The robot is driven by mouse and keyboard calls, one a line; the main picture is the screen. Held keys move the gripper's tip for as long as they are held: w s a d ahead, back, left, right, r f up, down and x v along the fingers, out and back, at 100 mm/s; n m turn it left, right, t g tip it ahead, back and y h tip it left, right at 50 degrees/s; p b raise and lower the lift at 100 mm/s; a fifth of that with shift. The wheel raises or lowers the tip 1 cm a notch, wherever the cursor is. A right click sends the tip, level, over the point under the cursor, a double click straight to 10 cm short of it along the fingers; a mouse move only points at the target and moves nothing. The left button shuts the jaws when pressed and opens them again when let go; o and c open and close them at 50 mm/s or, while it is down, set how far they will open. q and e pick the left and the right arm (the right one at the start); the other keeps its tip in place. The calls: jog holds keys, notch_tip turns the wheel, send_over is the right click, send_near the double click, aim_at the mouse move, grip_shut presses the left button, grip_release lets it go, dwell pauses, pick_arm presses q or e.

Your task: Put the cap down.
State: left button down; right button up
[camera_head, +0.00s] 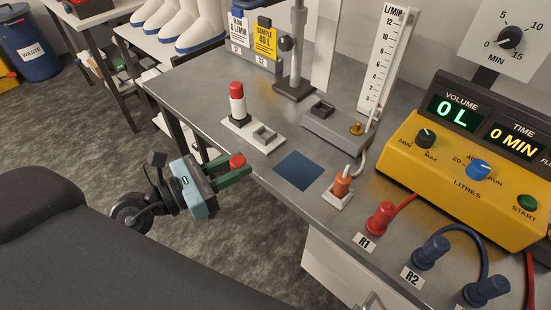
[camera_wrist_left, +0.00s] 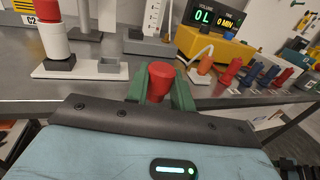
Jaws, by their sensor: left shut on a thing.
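A small red cap (camera_head: 237,161) is held between the green fingers of my left gripper (camera_head: 236,172). In the left wrist view the cap (camera_wrist_left: 160,82) stands up between the fingers (camera_wrist_left: 161,90). The gripper is by the bench's front edge, apart from the blue mat (camera_head: 298,170) to its right. A white holder (camera_head: 241,130) behind the gripper carries a white cylinder with a red top (camera_head: 237,105) and an empty-looking grey square socket (camera_head: 264,135). My right gripper is out of view.
An orange-topped plug (camera_head: 342,184) on a white base stands right of the mat. A flowmeter (camera_head: 385,60) on a grey base stands behind. Red R1 (camera_head: 381,219) and blue R2 (camera_head: 431,251) connectors and a yellow console (camera_head: 455,165) fill the right. Grey bench around the mat is clear.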

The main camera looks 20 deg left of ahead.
pick_arm(q)
jog(key=p, duration=0.1)
send_over(276, 172)
jog(key=v, duration=0.2)
jog(key=shift+s+a+f, duration=0.15)
jog(key=shift+w+d+f, duration=0.25)
jog(key=shift+w+d, duration=0.05)
jog(key=shift+w, duration=0.1)
jog(key=shift+w+d, duration=0.2)
jog(key=shift+w, duration=0.05)
jog(key=f, duration=0.2)
jog(key=f+b, duration=0.1)
jog(key=f, duration=0.1)
jog(key=shift+w+d, duration=0.2)
jog(key=shift+w, duration=0.05)
jog(key=shift+r, duration=0.15)
jog(key=c, duration=1.2)
grip_release()
